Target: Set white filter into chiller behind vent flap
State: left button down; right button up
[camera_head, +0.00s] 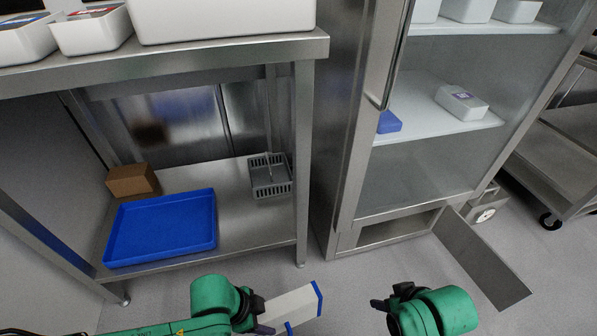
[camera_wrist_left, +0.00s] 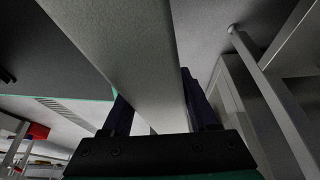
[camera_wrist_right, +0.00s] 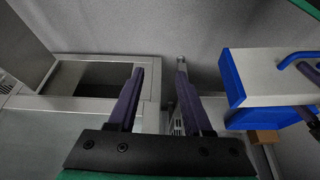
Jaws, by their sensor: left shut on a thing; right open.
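The white filter (camera_head: 290,304) has blue ends and a blue handle; it also shows at the right of the right wrist view (camera_wrist_right: 275,82). My left gripper (camera_head: 263,316) is shut on it and holds it at the bottom of the head view, in front of the chiller. It fills the middle of the left wrist view (camera_wrist_left: 120,50). The chiller (camera_head: 420,165) has a low opening (camera_head: 395,230) at its base. The vent flap (camera_head: 485,260) is swung out to the right, leaving the opening uncovered. My right gripper (camera_head: 383,303) is open and empty (camera_wrist_right: 158,72).
A steel table (camera_head: 270,225) stands left, with a blue tray (camera_head: 160,228), a brown box (camera_head: 132,180) and a grey basket (camera_head: 270,177) on its lower shelf. A small unit with a dial (camera_head: 486,214) sits behind the flap. A wheeled rack (camera_head: 565,150) stands right. Floor before the chiller is clear.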

pick_arm(q)
jog(key=shift+w+d+r+p, duration=0.1)
jog(key=shift+d+r+p, duration=0.1)
jog(key=shift+r+p, duration=0.4)
jog(key=w+d+r+n+t+p, duration=0.1)
jog(key=w+d+r+n+p, duration=0.2)
jog(key=r+p, duration=0.95)
jog(key=w+r+n+t+p, duration=0.1)
jog(key=w+r+n+p, duration=0.45)
jog(key=r, duration=1.15)
jog(key=s+a+r+n+t+y+p, duration=0.1)
jog(key=a+r+n+y+p, duration=0.3)
jog(key=a+r+p, duration=0.8)
notch_tip(320, 180, up, 3)
jog(key=s+n+p, duration=0.1)
jog(key=n+p, duration=0.1)
jog(key=shift+a+n, duration=0.25)
jog(key=shift+n, duration=0.1)
pick_arm(e)
jog(key=s+d+f+g, duration=0.1)
jog(key=s+d, duration=0.1)
jog(key=s, duration=0.8)
jog(key=s+d+f+g+h, duration=0.1)
jog(key=s+d+f+g, duration=0.1)
jog(key=s, duration=0.8)
jog(key=shift+s+d, duration=0.3)
jog(key=shift+d, duration=0.5)
